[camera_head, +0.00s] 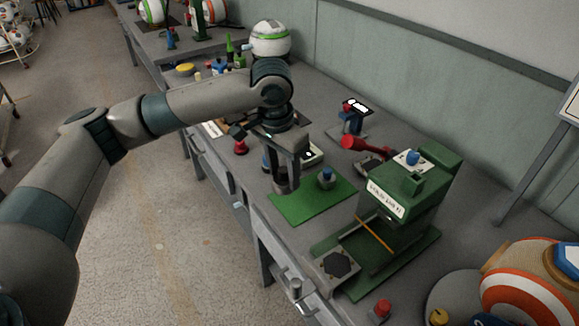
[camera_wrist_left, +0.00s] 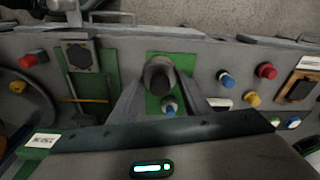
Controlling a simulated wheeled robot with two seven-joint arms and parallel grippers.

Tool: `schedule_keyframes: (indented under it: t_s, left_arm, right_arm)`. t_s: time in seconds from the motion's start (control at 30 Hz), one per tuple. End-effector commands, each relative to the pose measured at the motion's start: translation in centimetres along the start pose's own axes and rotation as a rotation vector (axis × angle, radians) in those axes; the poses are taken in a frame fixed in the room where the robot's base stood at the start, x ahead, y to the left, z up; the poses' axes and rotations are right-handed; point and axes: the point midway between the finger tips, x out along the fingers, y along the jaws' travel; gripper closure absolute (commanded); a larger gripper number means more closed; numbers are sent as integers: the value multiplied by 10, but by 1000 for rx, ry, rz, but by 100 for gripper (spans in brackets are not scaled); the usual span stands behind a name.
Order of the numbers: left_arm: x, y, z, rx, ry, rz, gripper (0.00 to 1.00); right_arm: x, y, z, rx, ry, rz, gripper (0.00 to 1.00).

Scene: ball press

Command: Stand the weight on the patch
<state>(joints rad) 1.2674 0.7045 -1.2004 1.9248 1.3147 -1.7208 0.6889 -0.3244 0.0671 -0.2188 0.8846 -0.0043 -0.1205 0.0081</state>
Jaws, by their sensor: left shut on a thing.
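My left gripper (camera_head: 285,172) points down and is shut on the weight (camera_head: 284,184), a dark grey cylinder. The weight hangs upright near the left part of the green mat (camera_head: 295,208); I cannot tell how high above it. In the left wrist view the weight (camera_wrist_left: 158,76) sits between the two fingers (camera_wrist_left: 157,95). The patch (camera_head: 337,263) is a black hexagon on a grey plate at the front of the green press (camera_head: 395,205). It is bare and also shows in the left wrist view (camera_wrist_left: 81,58). My right gripper is not in view.
A blue-topped piece (camera_head: 326,178) stands on the mat beside the held weight. A red knob (camera_head: 382,308) and a striped ball (camera_head: 525,285) are at the right.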

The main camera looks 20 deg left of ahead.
Motion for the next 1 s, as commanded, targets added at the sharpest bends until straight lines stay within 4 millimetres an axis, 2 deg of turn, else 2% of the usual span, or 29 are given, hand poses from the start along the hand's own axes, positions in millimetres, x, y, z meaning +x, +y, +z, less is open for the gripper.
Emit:
schedule_keyframes:
  t_s: [0.2,0.4,1.0]
  left_arm:
    - [-9,6,22,-255,13,-30,96]
    - [-13,10,35,-404,20,-43,96]
    - [-14,11,38,-449,22,-46,96]
  right_arm:
    - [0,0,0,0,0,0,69]
    - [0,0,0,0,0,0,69]
    - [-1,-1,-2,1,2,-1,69]
